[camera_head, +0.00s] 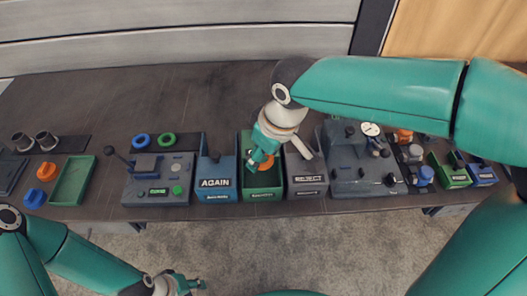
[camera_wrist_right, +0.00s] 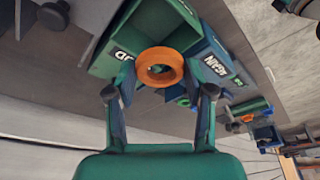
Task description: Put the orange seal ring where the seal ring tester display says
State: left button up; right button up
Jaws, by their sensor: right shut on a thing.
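My right gripper (camera_head: 262,160) is over the green bin (camera_head: 262,192), shut on an orange seal ring (camera_head: 268,163). In the right wrist view the ring (camera_wrist_right: 160,57) sits between the two fingertips (camera_wrist_right: 160,82), with the green bin (camera_wrist_right: 108,58) behind it. The blue bin (camera_head: 215,183), marked AGAIN, stands left of the green bin, and a grey bin (camera_head: 306,180) stands right of it. The seal ring tester (camera_head: 140,187) has a small display (camera_head: 158,191) with green letters that seem to read GOOD. My left gripper (camera_head: 188,284) is low at the front, away from the table; its jaws are unclear.
A blue ring (camera_head: 141,140) and a green ring (camera_head: 167,139) lie behind the tester. Orange pieces (camera_head: 47,171) lie by a green tray (camera_head: 73,181) at the left. A grey machine with a gauge (camera_head: 358,180) and small bins (camera_head: 452,177) stand at the right.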

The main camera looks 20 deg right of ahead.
aim_at(263, 166)
jog(key=shift+w+f, duration=0.1)
jog(key=shift+f, duration=0.05)
dwell(0.5)
jog(key=shift+f+b, duration=1.8)
jog(key=shift+f, duration=0.2)
jog(key=shift+f+b, duration=1.45)
jog(key=shift+f, duration=0.35)
jog(key=o, duration=1)
jog(key=shift+f, duration=0.1)
jog(key=shift+c, duration=0.4)
jog(key=shift+o, duration=0.7)
